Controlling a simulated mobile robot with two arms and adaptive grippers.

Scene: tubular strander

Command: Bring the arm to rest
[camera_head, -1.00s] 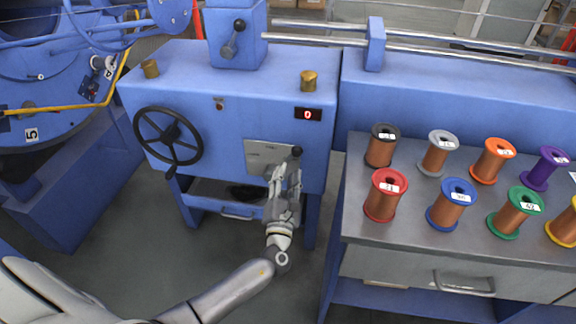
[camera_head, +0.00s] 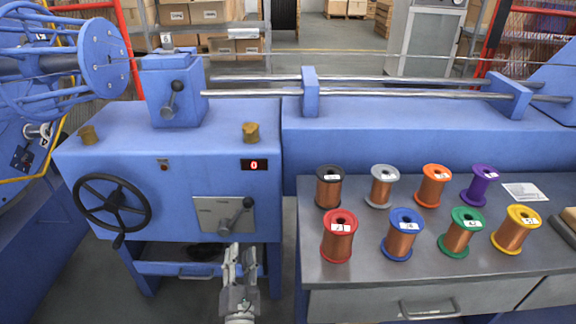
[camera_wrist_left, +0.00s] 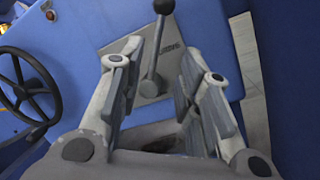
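My left gripper (camera_head: 240,262) is low in front of the blue machine cabinet (camera_head: 110,170), below the lever plate. The wrist view shows its two fingers (camera_wrist_left: 152,90) spread apart with nothing held between them. Beyond them is the lever (camera_wrist_left: 155,60) with a dark ball knob on its grey plate. The lever also shows in the head view (camera_head: 236,216), just above the fingertips and apart from them. My right gripper is not in view.
A black handwheel (camera_head: 112,203) is on the cabinet's left. A red display (camera_head: 254,165) reads 0. On the right, a grey bench (camera_head: 350,275) holds several copper wire spools with coloured flanges. Floor shows between cabinet and bench.

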